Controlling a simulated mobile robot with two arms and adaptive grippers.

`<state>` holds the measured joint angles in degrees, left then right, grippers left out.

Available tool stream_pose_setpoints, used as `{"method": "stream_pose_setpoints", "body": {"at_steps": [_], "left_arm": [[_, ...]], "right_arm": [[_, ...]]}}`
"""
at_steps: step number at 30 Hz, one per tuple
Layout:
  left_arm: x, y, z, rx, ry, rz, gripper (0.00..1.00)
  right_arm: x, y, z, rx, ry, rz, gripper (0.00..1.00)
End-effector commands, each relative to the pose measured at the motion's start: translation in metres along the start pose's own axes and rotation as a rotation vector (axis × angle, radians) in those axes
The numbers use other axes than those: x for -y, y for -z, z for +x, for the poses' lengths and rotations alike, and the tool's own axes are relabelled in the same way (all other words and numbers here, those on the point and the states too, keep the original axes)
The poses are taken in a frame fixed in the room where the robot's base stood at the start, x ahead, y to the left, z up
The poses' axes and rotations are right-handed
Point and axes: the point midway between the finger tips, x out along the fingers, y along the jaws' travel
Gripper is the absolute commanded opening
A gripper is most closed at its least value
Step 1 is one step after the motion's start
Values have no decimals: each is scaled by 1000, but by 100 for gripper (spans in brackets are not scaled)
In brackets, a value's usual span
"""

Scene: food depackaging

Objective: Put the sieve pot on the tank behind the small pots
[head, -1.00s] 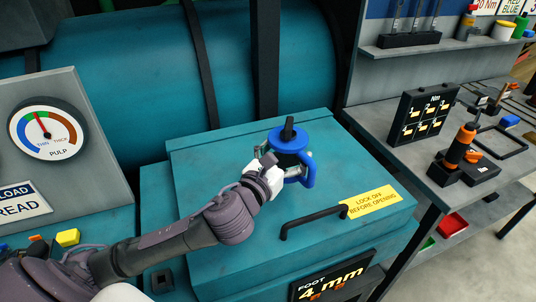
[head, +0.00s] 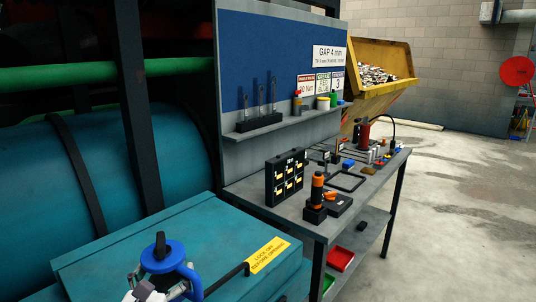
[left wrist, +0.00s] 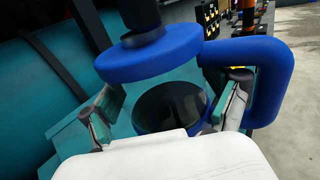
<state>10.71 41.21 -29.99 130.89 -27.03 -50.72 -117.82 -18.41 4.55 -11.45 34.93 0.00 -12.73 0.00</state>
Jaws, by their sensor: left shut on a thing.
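The sieve pot, a clear-walled vessel with a blue rim, blue side handle and black knob on top, shows at the bottom of the head view (head: 162,255). It fills the middle of the left wrist view (left wrist: 150,55). My left gripper (left wrist: 168,108) is shut around its body, with one finger on each side; the handle stands to the right. In the head view only part of this gripper (head: 158,280) shows, at the bottom edge. The pot is over the teal box lid (head: 190,228); contact with the lid cannot be told. My right gripper is out of view.
A large teal cylinder (head: 45,190) lies behind the box at left. A black bar handle (head: 228,278) and yellow label (head: 268,255) are on the lid. Small pots (head: 323,103) stand on a shelf above the grey bench (head: 300,208). The bench holds tools; concrete floor lies open at right.

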Motion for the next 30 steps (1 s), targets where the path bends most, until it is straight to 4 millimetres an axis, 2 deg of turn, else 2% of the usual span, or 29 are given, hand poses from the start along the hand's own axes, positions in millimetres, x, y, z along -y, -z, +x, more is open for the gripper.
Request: {"method": "stream_pose_setpoints", "body": {"at_steps": [2,6,14,20,24,30], "left_arm": [[0,-2,0,4,0,0,37],[2,13,-11,2,-7,-7,37],[6,39,-38,6,-22,-16,37],[12,64,-72,5,-36,-22,37],[17,84,-107,2,-46,-21,37],[24,98,-147,1,-50,-9,37]], "right_arm": [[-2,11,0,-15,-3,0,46],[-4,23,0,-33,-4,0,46],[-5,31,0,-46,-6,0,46],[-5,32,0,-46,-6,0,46],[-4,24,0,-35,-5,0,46],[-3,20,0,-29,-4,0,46]]}}
